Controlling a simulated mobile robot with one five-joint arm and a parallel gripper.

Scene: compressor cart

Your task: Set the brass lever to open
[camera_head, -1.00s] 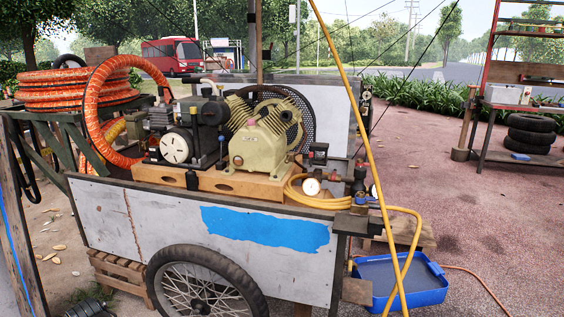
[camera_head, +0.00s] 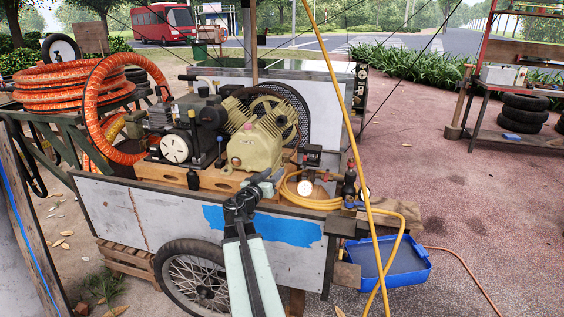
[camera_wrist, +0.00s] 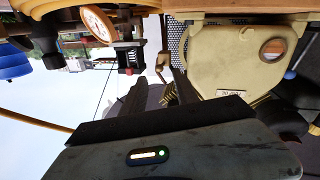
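My gripper (camera_head: 268,180) is raised in front of the cart, at the lower front of the cream compressor (camera_head: 255,147) and left of the hose coil. In the wrist view, which is upside down, its dark fingers (camera_wrist: 155,92) stand apart with nothing seen between them. A small brownish, bent metal piece (camera_wrist: 163,62) just beyond the fingertips may be the brass lever. It sits between the compressor (camera_wrist: 235,55) and a dark fitting, apart from the fingers. In the head view I cannot clearly pick out the lever among the small fittings, so its setting is unclear.
A pressure gauge (camera_head: 305,187) and yellow hose coil (camera_head: 315,203) lie right of the gripper. A yellow hose (camera_head: 352,130) runs up across the view. A black motor (camera_head: 190,140) stands left.

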